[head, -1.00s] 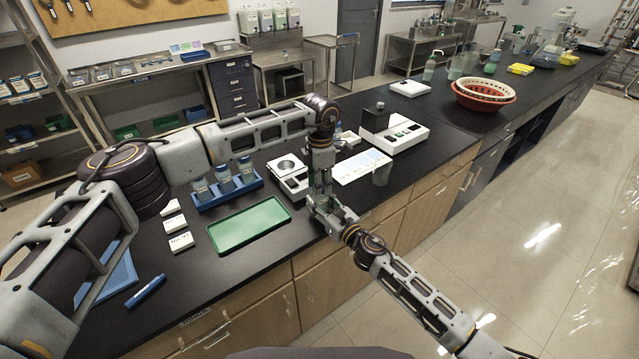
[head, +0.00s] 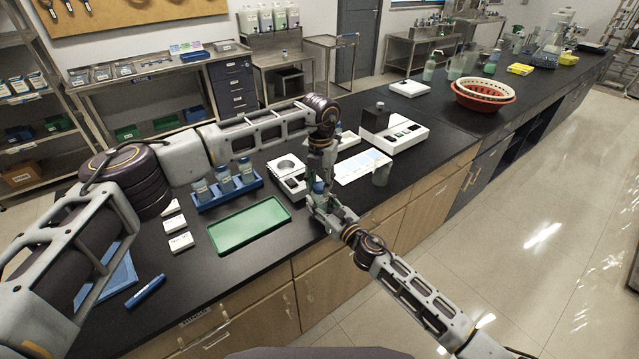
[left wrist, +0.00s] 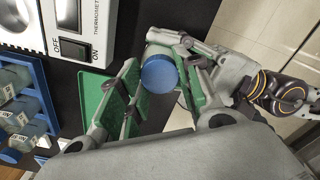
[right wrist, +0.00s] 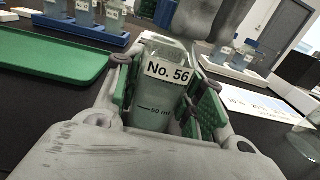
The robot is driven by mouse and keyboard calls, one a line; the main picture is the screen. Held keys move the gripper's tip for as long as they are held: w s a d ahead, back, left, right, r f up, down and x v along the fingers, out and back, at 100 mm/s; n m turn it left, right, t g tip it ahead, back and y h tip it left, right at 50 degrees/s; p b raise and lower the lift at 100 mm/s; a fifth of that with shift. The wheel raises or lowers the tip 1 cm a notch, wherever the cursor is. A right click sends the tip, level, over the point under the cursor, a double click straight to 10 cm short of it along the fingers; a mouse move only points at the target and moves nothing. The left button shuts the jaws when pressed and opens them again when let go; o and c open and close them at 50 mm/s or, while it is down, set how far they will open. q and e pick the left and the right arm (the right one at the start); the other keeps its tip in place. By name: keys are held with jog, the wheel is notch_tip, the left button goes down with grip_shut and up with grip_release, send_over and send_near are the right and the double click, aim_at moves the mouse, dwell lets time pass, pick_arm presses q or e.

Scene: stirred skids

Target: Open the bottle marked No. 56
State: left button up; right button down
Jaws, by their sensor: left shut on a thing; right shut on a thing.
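The bottle marked No. 56 (right wrist: 160,95) stands upright between the fingers of my right gripper (right wrist: 160,100), which is shut on it. No blue cap shows on its top in the right wrist view. In the head view my right gripper (head: 325,205) is at the bench's front edge. My left gripper (head: 320,178) comes down from above, just over it. A blue cap (left wrist: 160,77) lies between my left gripper's green-padded fingers (left wrist: 155,85); it also shows in the head view (head: 319,187). I cannot tell how far the cap is from the bottle's neck.
A green tray (head: 213,238) and a blue rack (head: 257,182) with several capped bottles stand left of the grippers. A clear beaker (head: 381,175) stands to the right, near the bench edge.

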aim_at(320, 186)
pick_arm(q)
jog(key=n, duration=0.7)
dwell(0.3)
jog(key=shift+r, duration=1.2)
dwell(0.9)
jog(key=shift+r, duration=1.95)
pick_arm(e)
jog(key=c, duration=0.8)
grip_release()
jog(key=shift+s+d, duration=0.1)
jog(key=shift+d, duration=0.05)
jog(key=v, duration=1.1)
jog(key=shift+s+d, duration=0.2)
jog(key=shift+s, duration=0.05)
